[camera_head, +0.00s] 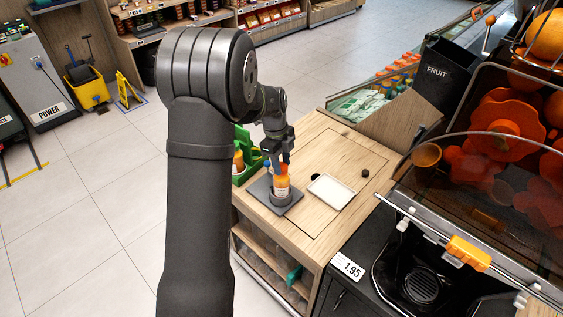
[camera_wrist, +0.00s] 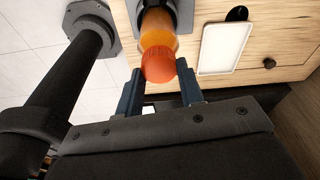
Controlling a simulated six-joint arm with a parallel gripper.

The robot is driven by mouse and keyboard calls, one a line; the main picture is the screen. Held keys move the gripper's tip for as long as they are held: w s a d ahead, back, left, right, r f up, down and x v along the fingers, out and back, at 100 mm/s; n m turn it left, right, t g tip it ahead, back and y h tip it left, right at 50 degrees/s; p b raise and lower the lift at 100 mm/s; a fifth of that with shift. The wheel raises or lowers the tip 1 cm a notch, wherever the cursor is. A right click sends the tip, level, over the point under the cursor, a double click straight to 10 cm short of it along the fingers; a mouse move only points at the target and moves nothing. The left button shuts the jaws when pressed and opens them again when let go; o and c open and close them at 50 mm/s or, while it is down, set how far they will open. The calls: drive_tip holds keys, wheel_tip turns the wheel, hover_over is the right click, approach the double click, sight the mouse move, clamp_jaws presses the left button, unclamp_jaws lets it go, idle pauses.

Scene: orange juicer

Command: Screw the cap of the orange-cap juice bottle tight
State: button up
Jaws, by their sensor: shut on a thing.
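The juice bottle (camera_head: 282,189) stands upright in a dark holder on a grey base plate (camera_head: 259,190) on the wooden counter. Its orange cap (camera_wrist: 158,64) faces the camera in the wrist view, with the orange bottle body (camera_wrist: 158,25) behind it. My gripper (camera_head: 276,162) is over the bottle's top from above, its blue fingers on either side of the cap. In the wrist view my gripper (camera_wrist: 160,84) is shut on the cap, a finger at each side. The exact contact spots are partly hidden, and I cannot tell how tight the cap sits.
A white tray (camera_head: 332,191) lies right of the holder, next to a dark hole. A small dark knob (camera_head: 365,173) sits farther right. A green crate (camera_head: 247,173) with bottles stands behind on the left. The juicer (camera_head: 490,160) rises on the right.

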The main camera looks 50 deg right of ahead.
drive_tip(key=shift+m, duration=0.3)
drive_tip(key=o, duration=1.6)
drive_tip(key=shift+c, duration=0.2)
drive_tip(key=shift+r, duration=3.05)
